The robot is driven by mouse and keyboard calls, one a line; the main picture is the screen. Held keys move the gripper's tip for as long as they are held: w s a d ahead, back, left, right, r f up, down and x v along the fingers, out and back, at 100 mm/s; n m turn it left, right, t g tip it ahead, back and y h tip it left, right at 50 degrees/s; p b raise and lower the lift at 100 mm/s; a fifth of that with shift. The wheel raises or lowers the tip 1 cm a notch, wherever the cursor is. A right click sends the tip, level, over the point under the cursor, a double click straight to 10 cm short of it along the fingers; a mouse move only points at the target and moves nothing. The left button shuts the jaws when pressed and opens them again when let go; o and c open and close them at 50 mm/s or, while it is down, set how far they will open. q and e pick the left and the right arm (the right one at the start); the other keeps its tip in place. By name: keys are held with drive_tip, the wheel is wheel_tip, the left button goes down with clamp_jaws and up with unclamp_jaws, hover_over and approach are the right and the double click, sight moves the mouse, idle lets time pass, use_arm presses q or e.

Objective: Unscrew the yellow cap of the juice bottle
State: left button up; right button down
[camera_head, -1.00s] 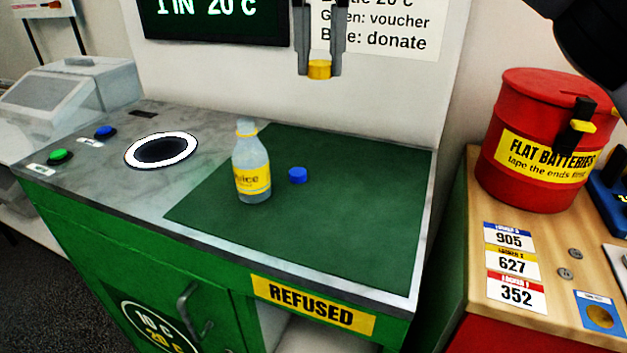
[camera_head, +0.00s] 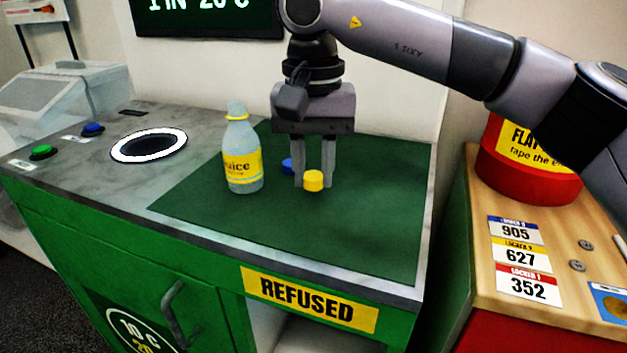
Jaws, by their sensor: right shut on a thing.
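The juice bottle (camera_head: 243,152) stands upright on the green mat (camera_head: 340,230), with a yellow label and a yellow ring at its neck. Its top is bare, with no cap on it. My right gripper (camera_head: 313,180) points straight down, to the right of the bottle and apart from it. It is shut on the yellow cap (camera_head: 314,182), which is low over the mat; I cannot tell whether it touches the mat. My left gripper is not in view.
A blue cap (camera_head: 287,165) lies on the mat, partly hidden behind a finger of my right gripper. A white-ringed hole (camera_head: 177,136), a green button (camera_head: 42,152) and a blue button (camera_head: 92,129) are on the left. The mat's front is clear. A red drum (camera_head: 525,190) stands right.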

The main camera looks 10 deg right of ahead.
drive_tip(key=shift+f, duration=1.05)
drive_tip(key=shift+f, duration=0.2)
drive_tip(key=c, duration=0.9)
unclamp_jaws()
drive_tip(key=shift+r, duration=0.15)
